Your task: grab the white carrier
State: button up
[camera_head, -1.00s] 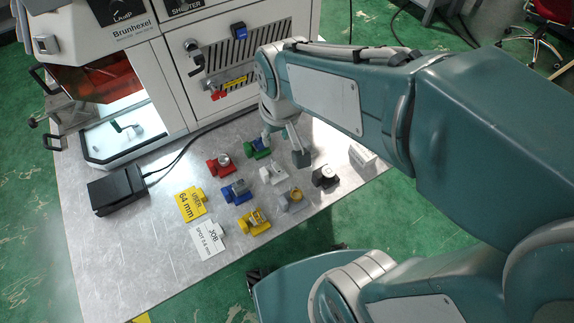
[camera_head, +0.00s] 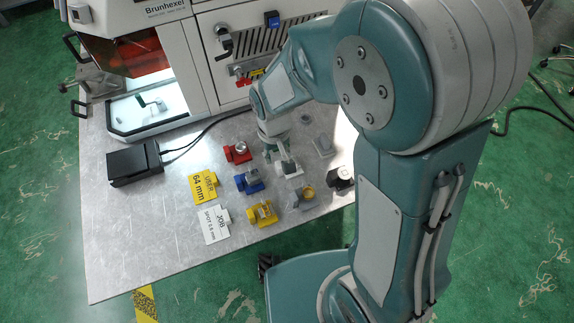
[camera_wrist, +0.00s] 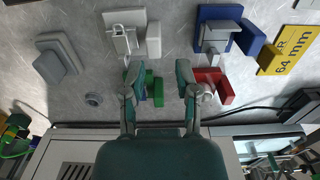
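The white carrier (camera_head: 291,169) lies on the metal table among coloured carriers, partly hidden by my gripper in the head view. In the wrist view the white carrier (camera_wrist: 150,40) is at the top, beyond my fingertips and apart from them. My gripper (camera_wrist: 158,82) is open and empty, with its two fingers spread. A green carrier (camera_wrist: 157,90) shows between and behind the fingers, and the red carrier (camera_wrist: 209,77) is beside the right finger. In the head view my gripper (camera_head: 279,158) is low over the table, next to the white carrier; contact cannot be told.
Blue (camera_head: 249,182), yellow (camera_head: 262,214), grey (camera_head: 301,198) and black (camera_head: 340,180) carriers stand close by. A grey angled block (camera_head: 323,146) is behind. The machine (camera_head: 205,60) borders the table's back. Bare table (camera_head: 150,240) lies at the front left.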

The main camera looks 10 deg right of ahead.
aim_at(279, 163)
jog(key=f, duration=0.4)
jog(key=shift+w+d+f, duration=0.1)
jog(key=shift+d+f, duration=0.3)
jog(key=shift+a, duration=0.15)
grip_shut()
